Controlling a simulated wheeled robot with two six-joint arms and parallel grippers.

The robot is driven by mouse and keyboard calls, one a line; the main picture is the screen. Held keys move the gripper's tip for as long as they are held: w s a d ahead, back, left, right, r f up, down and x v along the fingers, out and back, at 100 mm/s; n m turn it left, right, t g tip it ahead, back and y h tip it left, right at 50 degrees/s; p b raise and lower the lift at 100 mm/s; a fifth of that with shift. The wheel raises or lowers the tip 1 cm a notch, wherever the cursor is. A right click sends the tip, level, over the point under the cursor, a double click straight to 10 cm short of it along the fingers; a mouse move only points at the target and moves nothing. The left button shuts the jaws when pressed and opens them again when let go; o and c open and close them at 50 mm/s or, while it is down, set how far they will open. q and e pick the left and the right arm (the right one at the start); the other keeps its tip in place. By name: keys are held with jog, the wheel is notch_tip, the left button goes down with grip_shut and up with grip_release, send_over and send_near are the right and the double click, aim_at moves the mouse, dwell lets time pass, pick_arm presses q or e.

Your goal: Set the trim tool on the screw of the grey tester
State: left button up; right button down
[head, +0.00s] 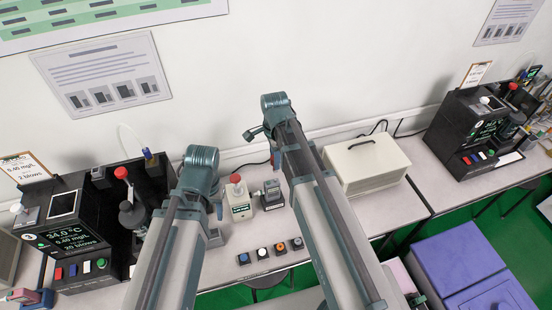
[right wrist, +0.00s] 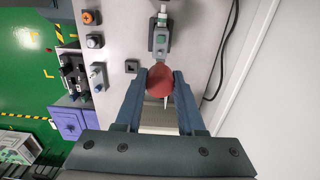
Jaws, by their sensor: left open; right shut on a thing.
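The grey tester (head: 271,196) stands on the table just left of my right arm in the head view. In the right wrist view the grey tester (right wrist: 161,38), with a green patch, lies straight beyond my fingertips. My right gripper (right wrist: 160,84) is shut on the red rounded handle of the trim tool (right wrist: 159,80). A thin pale part shows below the handle; I cannot tell whether the tool touches anything. In the head view my right arm hides that gripper. My left gripper (head: 217,212) is open, mostly hidden by its arm, beside the cream tester.
The cream tester (head: 239,204) with a red top stands left of the grey one. Several small buttons (head: 270,250) line the table's front. A black station (head: 75,225) is at the left, a beige case (head: 366,168) at the right. The wall closes off the back.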

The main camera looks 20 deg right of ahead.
jog(key=shift+f, duration=0.2)
jog(key=shift+f+b, duration=2.7)
jog(key=shift+b, duration=0.2)
jog(key=shift+c, duration=2.2)
grip_release()
notch_tip(320, 180, up, 7)
jog(key=p, duration=0.7)
jog(key=shift+r, duration=0.1)
